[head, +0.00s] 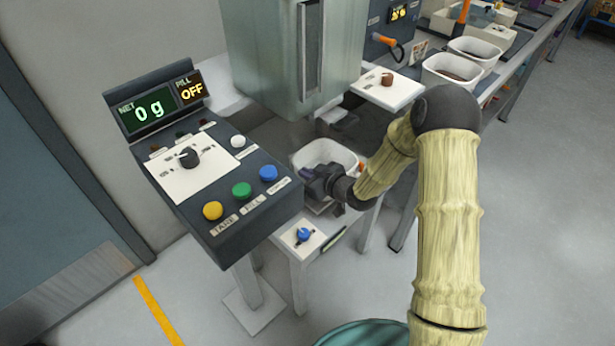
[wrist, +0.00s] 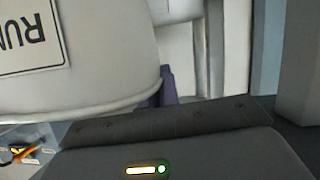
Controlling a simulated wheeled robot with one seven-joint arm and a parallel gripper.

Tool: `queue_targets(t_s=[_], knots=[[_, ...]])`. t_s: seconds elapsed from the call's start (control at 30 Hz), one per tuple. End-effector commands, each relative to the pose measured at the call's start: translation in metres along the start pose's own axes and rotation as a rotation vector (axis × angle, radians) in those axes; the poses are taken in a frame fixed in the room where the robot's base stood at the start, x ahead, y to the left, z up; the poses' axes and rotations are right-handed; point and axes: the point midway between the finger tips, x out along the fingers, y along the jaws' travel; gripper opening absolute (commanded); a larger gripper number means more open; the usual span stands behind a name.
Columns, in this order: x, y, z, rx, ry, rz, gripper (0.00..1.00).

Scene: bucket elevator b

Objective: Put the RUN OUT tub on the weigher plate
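The RUN OUT tub is a white tub (head: 322,152) below the grey machine housing in the head view. In the wrist view its wall (wrist: 90,95) fills the upper left, with an upside-down label (wrist: 28,38) of which "RUN" shows. My gripper (head: 312,176) is at the tub's near side. A purple finger (wrist: 166,86) shows beside the tub's edge in the wrist view; the other finger is hidden. I cannot tell whether the fingers are closed on the tub. I cannot make out the weigher plate clearly under or around the tub.
A small white panel with a blue knob (head: 303,235) is in front of the tub. More white tubs (head: 452,75) stand farther back right. Open floor lies at right.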

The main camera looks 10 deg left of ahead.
Motion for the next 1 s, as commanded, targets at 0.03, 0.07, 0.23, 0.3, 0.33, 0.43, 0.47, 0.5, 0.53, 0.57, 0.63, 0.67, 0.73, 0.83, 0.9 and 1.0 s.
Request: queue_targets(t_s=[0.03,0.07,0.23,0.3,0.33,0.43,0.47,0.5,0.53,0.57,0.63,0.67,0.73,0.83,0.9,1.0], knots=[[0.0033,-0.0007,0.0075,0.001,-0.001,0.000,0.00],[0.0041,-0.0007,0.0097,0.000,-0.001,0.000,0.00],[0.0046,-0.0003,0.0103,-0.003,0.002,0.001,0.00],[0.0046,-0.0004,0.0103,-0.003,0.002,0.001,0.00],[0.0046,-0.0004,0.0104,-0.002,0.002,0.001,0.00],[0.0057,-0.0007,0.0132,-0.002,0.001,0.001,0.00],[0.0057,-0.0008,0.0135,-0.002,0.001,0.001,0.05],[0.0053,-0.0007,0.0127,-0.002,0.001,0.001,0.13],[0.0053,-0.0008,0.0126,-0.001,0.001,0.001,0.19],[0.0053,-0.0008,0.0126,-0.001,0.001,0.001,0.25],[0.0053,-0.0008,0.0126,-0.001,0.001,0.001,0.25],[0.0053,-0.0008,0.0126,-0.001,0.001,0.001,0.25],[0.0053,-0.0008,0.0126,-0.001,0.000,0.001,0.25],[0.0051,-0.0008,0.0123,-0.001,0.001,0.001,0.25],[0.0045,-0.0006,0.0108,-0.001,0.001,0.001,0.25],[-0.0011,-0.0002,0.0106,-0.001,0.000,0.001,0.25]])
